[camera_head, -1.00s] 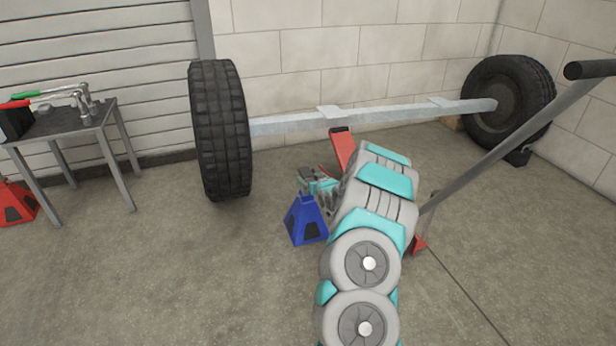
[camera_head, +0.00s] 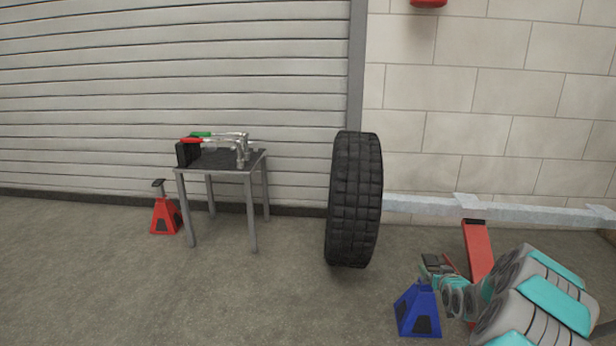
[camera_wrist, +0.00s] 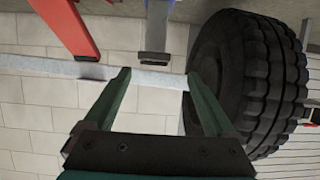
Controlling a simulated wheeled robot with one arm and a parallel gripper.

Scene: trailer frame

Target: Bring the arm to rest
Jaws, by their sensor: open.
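My gripper (camera_head: 443,268) is low at the lower right of the head view, close behind the top of a blue jack stand (camera_head: 418,312). The stand partly hides it there. In the wrist view my gripper (camera_wrist: 157,76) is open, with two green fingers apart and nothing held between them. That view looks upside down. The head of the blue stand (camera_wrist: 155,40) shows beyond the fingertips; I cannot tell whether they touch. My grey and teal arm reaches in from the lower right of the head view, bent and low.
A tyre (camera_head: 354,200) on a grey axle beam (camera_head: 425,204) stands left of the blue stand. A red floor jack (camera_head: 478,248) is beneath the beam. A metal table (camera_head: 215,168) with tools and a red jack stand (camera_head: 165,214) are farther left. The floor at front left is clear.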

